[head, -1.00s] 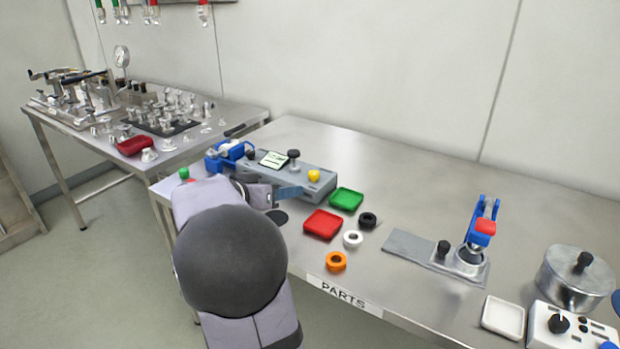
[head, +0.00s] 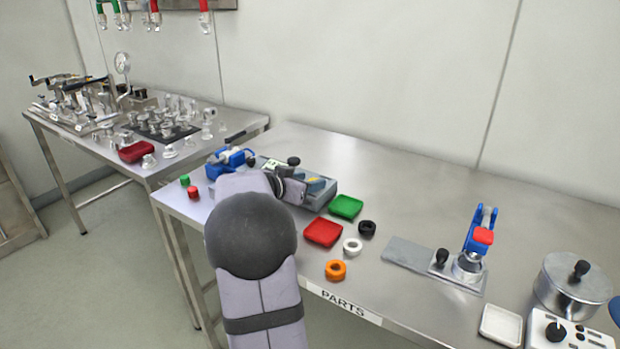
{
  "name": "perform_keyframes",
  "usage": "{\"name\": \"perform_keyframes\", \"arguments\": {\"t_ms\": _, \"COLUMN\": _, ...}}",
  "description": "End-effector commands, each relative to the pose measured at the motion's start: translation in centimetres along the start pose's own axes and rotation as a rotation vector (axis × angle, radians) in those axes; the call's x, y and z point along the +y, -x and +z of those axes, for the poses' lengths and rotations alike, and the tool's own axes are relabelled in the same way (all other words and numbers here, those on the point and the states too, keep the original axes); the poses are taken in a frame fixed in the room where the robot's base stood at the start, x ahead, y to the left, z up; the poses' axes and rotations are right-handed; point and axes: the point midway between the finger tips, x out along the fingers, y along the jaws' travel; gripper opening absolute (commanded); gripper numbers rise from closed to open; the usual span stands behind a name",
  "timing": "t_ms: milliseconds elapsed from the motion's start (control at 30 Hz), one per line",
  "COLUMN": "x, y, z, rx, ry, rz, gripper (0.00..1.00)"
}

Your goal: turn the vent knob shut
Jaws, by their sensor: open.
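A grey box-shaped unit (head: 326,200) stands on the bench left of centre. It has a black knob (head: 293,161) on top at its back, a second black knob (head: 251,161) near its left end, and a yellow knob (head: 313,181) at its right end. No readable label shows which is the vent knob. My gripper (head: 318,189) is open over the right part of the unit, at the yellow knob. Its fingers hide most of that knob, and I cannot tell whether they touch it. My wrist hides the unit's front left.
A green tray (head: 346,206) and a red tray (head: 323,232) lie just right of the unit, with black, white and orange rings nearby. A blue clamp-like device (head: 228,161) is at its left. The back right is clear.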

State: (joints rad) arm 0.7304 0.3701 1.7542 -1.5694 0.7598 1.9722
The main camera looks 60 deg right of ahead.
Motion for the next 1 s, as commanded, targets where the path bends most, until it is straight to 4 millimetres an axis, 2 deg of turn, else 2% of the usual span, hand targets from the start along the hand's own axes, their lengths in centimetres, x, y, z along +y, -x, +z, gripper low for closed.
{"name": "perform_keyframes", "arguments": {"t_ms": 200, "x": 0.0, "y": -1.2, "z": 0.0, "rx": -0.001, "ry": 0.000, "rz": 0.000, "gripper": 0.41}}
{"name": "perform_keyframes", "arguments": {"t_ms": 467, "x": 0.0, "y": -1.3, "z": 0.1, "rx": -0.001, "ry": 0.000, "rz": -0.001, "gripper": 0.41}}
{"name": "perform_keyframes", "arguments": {"t_ms": 633, "x": 0.0, "y": -1.3, "z": 0.1, "rx": -0.001, "ry": 0.000, "rz": -0.001, "gripper": 0.03}}
{"name": "perform_keyframes", "arguments": {"t_ms": 667, "x": 0.0, "y": -1.3, "z": 0.1, "rx": -0.001, "ry": 0.000, "rz": -0.001, "gripper": 0.00}}
{"name": "perform_keyframes", "arguments": {"t_ms": 1000, "x": 0.1, "y": -1.5, "z": 0.3, "rx": -0.003, "ry": 0.005, "rz": -0.020, "gripper": 0.00}}
